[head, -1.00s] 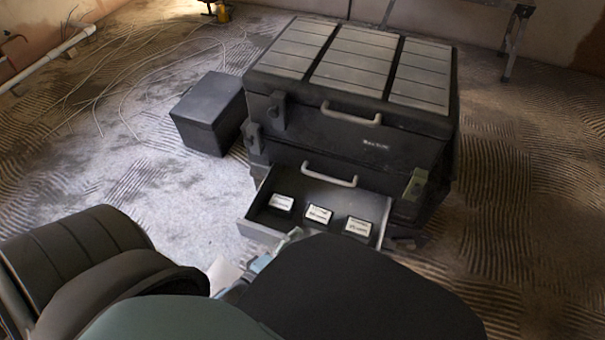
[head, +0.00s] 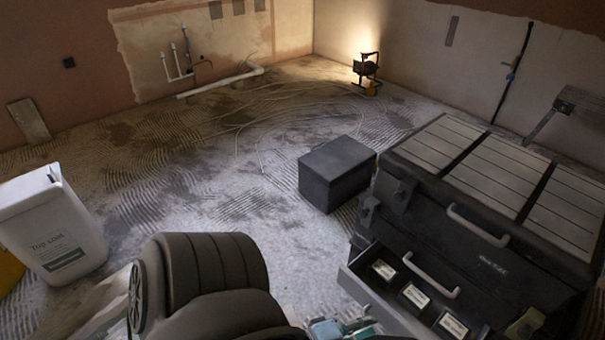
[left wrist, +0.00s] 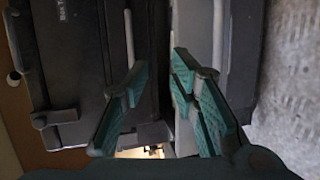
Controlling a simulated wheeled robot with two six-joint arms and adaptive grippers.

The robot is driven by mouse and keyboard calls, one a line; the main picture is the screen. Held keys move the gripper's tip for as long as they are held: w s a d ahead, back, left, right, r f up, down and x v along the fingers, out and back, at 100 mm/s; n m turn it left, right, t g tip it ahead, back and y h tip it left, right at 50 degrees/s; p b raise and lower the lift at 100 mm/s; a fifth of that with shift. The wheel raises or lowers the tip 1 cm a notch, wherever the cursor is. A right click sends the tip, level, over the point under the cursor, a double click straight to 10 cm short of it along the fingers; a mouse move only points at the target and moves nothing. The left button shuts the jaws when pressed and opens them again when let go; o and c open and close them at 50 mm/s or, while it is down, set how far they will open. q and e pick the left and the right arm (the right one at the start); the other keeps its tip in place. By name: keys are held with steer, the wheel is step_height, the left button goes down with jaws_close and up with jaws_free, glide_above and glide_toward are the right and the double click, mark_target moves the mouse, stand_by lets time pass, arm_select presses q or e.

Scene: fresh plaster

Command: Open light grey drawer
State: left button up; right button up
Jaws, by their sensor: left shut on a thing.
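The light grey drawer (head: 378,306) at the bottom of the dark tool chest (head: 440,240) stands pulled out, with several small labelled boxes (head: 415,296) inside. Its front face is mostly out of view. My left gripper (head: 345,328), with teal pads, is at the drawer's front at the bottom edge of the head view. In the left wrist view my left gripper (left wrist: 158,85) is beside the pale drawer front (left wrist: 200,40). It is shut on the drawer; the exact contact is hard to see. My right gripper is not in view.
A dark box (head: 337,172) stands on the floor left of the chest. A white canister (head: 52,225) stands at the far left. A lit work lamp (head: 368,72) and loose cables (head: 260,130) lie further back. The floor between is clear.

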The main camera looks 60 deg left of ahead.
arm_select(q)
steer(key=s+a+f+g+p, duration=0.1)
steer(key=s, duration=1.4)
steer(key=shift+s+a, duration=0.25)
steer(key=shift+a, duration=0.15)
steer(key=shift+p, duration=0.45)
